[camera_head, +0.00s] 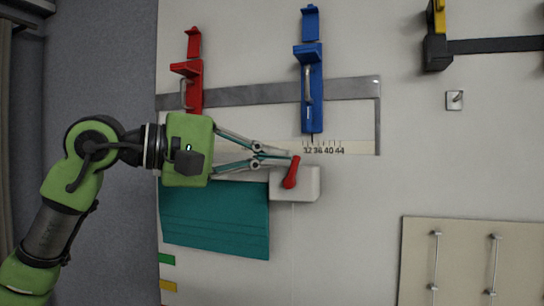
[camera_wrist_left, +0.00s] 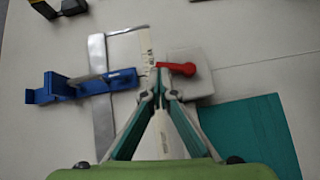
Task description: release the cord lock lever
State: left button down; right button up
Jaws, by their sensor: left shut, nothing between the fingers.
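The cord lock is a white block (camera_head: 308,184) with a red lever (camera_head: 291,174) on its face, left of the table's middle. The lever stands nearly upright in the head view, its top leaning slightly right. In the left wrist view the red lever (camera_wrist_left: 180,69) lies across the white block (camera_wrist_left: 192,85). My left gripper (camera_head: 290,158) comes in from the left and is shut and empty. Its fingertips are at the lever's upper end; I cannot tell whether they touch it. The fingertips show beside the lever in the wrist view (camera_wrist_left: 160,72). My right gripper is out of view.
A teal slatted shade (camera_head: 214,225) lies below my left gripper. A number scale (camera_head: 335,148), a grey metal bar (camera_head: 270,93), a blue clamp (camera_head: 311,85) and a red clamp (camera_head: 193,80) lie above. A beige board with rods (camera_head: 465,260) is at lower right. Room right of the lock is clear.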

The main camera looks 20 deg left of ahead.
aim_at(296, 156)
pick_arm(q)
jog(key=shift+d+r, duration=0.15)
jog(key=shift+d, duration=0.15)
jog(key=shift+s+d, duration=0.1)
jog(key=shift+d, duration=1.3)
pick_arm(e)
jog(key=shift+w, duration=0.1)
pick_arm(q)
jog(key=shift+d, duration=0.2)
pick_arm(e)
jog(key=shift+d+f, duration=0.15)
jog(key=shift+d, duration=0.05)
